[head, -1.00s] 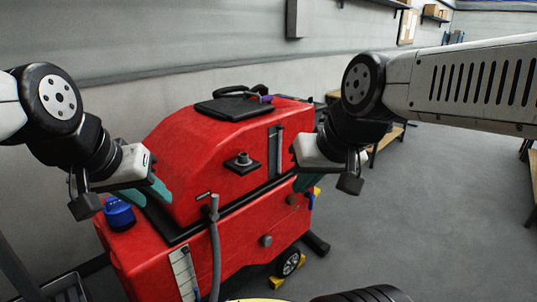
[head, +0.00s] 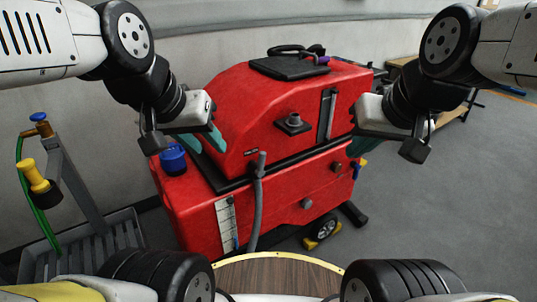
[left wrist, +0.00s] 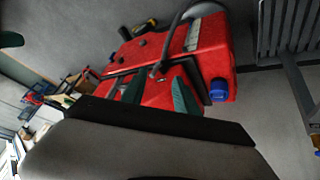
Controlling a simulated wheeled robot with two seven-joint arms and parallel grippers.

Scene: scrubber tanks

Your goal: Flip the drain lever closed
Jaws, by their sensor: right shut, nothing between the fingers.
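The red scrubber machine (head: 265,120) stands in the middle of the head view; it also shows upside down in the left wrist view (left wrist: 210,52). A small blue lever-like part (head: 357,172) shows at its right end, with yellow beside it, just below my right gripper; I cannot tell for sure that it is the drain lever, nor its position. My right gripper (head: 357,147) is shut and empty in front of the machine's right end. My left gripper (head: 203,141), its teal fingers apart in the left wrist view (left wrist: 158,94), is open and empty near the left upper body.
A blue cap (head: 173,158) and a grey hose (head: 258,200) are on the machine's near side. A floor grate (head: 85,250) and a stand with a green hose (head: 35,205) are at left. A wooden-topped surface (head: 280,275) is at the bottom.

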